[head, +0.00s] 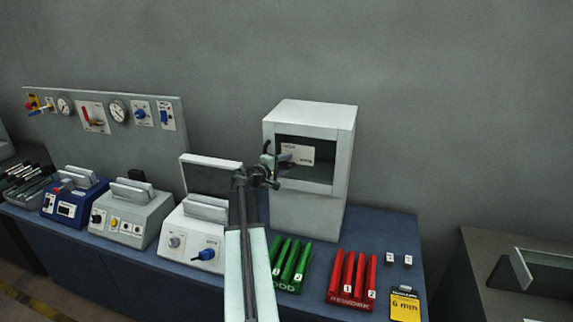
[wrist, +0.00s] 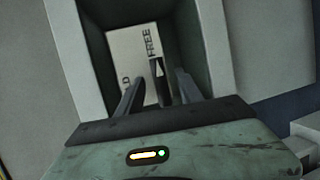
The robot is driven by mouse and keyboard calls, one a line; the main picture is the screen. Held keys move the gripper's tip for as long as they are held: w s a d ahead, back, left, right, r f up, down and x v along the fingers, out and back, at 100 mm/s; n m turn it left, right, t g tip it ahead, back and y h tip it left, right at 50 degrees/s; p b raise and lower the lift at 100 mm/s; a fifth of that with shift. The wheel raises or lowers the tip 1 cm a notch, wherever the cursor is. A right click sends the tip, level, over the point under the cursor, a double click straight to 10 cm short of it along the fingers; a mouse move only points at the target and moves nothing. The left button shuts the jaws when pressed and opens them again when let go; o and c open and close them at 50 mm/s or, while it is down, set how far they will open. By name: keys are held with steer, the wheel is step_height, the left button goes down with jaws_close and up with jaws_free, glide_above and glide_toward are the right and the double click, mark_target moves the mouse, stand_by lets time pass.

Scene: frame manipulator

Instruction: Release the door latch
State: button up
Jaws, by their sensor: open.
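A white cabinet (head: 310,215) stands against the wall, with a dark recess in its upper front. Inside the recess is a pale label plate (head: 296,152); in the wrist view the plate (wrist: 127,52) reads FREE, and a second word ending in D is mostly hidden. A dark latch lever with a white pointer mark (wrist: 159,72) sits over the plate, near the word FREE. My gripper (head: 280,161) is at the recess mouth. In the wrist view my gripper (wrist: 154,84) is open, with the lever between its fingers in the picture; contact cannot be told.
The recess walls (wrist: 215,50) stand close on both sides of my fingers. A white machine with a raised lid (head: 190,235) is left of my arm. Two small white blocks lie right.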

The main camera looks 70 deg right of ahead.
steer(key=p+v, duration=0.1)
steer(key=v, duration=0.6)
